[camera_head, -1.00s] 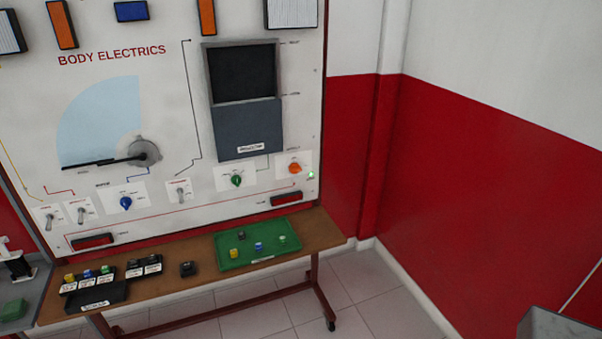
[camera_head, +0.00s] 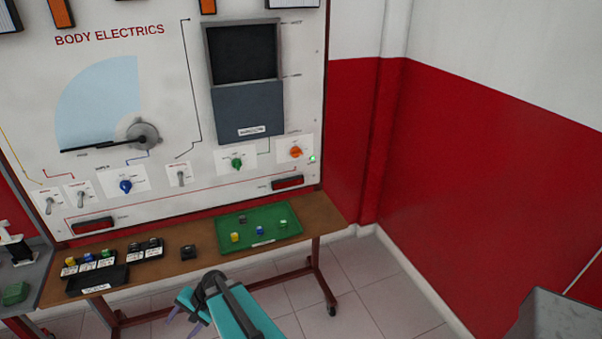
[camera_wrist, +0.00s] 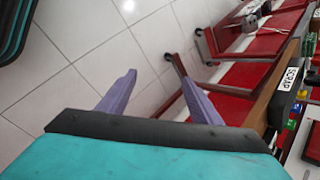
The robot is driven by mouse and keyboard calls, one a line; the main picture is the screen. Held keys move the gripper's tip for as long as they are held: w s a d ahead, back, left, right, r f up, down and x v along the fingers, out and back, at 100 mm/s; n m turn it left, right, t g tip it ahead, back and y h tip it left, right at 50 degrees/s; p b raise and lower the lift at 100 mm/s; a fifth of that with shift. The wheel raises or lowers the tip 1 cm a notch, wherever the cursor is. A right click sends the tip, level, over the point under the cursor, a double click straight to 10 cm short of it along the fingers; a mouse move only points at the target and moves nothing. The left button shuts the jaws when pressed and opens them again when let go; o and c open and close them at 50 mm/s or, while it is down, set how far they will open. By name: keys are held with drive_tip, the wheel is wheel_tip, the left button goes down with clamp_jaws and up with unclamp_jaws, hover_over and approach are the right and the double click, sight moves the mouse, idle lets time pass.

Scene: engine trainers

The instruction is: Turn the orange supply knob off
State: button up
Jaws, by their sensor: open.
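The orange supply knob (camera_head: 296,152) sits on a white plate at the lower right of the body electrics panel (camera_head: 180,100). A small green lamp (camera_head: 312,158) glows just right of it. My gripper (camera_head: 180,318) is low in front of the bench, well below and left of the knob, and apart from everything. In the wrist view its two purple fingers (camera_wrist: 160,98) are spread with nothing between them. The wrist view shows floor and bench legs, not the knob.
A green knob (camera_head: 237,164) and a blue knob (camera_head: 125,186) are on the same panel row. The wooden bench (camera_head: 205,265) below holds a green tray (camera_head: 290,236) and a black scrap bin (camera_head: 98,282).

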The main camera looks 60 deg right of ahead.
drive_tip(key=w+d+r+m+t, duration=0.2)
drive_tip(key=d+r, duration=0.2)
drive_tip(key=d, duration=0.2)
drive_tip(key=w+d+r+m+t+h, duration=0.1)
drive_tip(key=w+d+r+m+t, duration=0.1)
drive_tip(key=d, duration=0.5)
drive_tip(key=w+d+r+m+t+h, duration=0.1)
drive_tip(key=w+d+r+m+t, duration=0.1)
drive_tip(key=d+r, duration=0.4)
drive_tip(key=shift+w+d+r+m+b, duration=0.15)
drive_tip(key=shift+w+m+b, duration=0.1)
drive_tip(key=shift+m, duration=0.3)
drive_tip(key=shift+w+r+m+b, duration=0.15)
drive_tip(key=shift+w+m, duration=0.1)
drive_tip(key=shift+m, duration=0.3)
drive_tip(key=s+d+r+m+t+h, duration=0.1)
drive_tip(key=d+r+m+t+h, duration=0.3)
drive_tip(key=d, duration=0.6)
drive_tip(key=m+h, duration=1)
drive_tip(key=m, duration=0.6)
approach(298, 154)
drive_tip(key=v, duration=0.6)
drive_tip(key=shift+w+d+r+b, duration=0.1)
drive_tip(key=shift+r+b, duration=0.2)
drive_tip(key=shift+r, duration=0.15)
drive_tip(key=shift+w, duration=0.1)
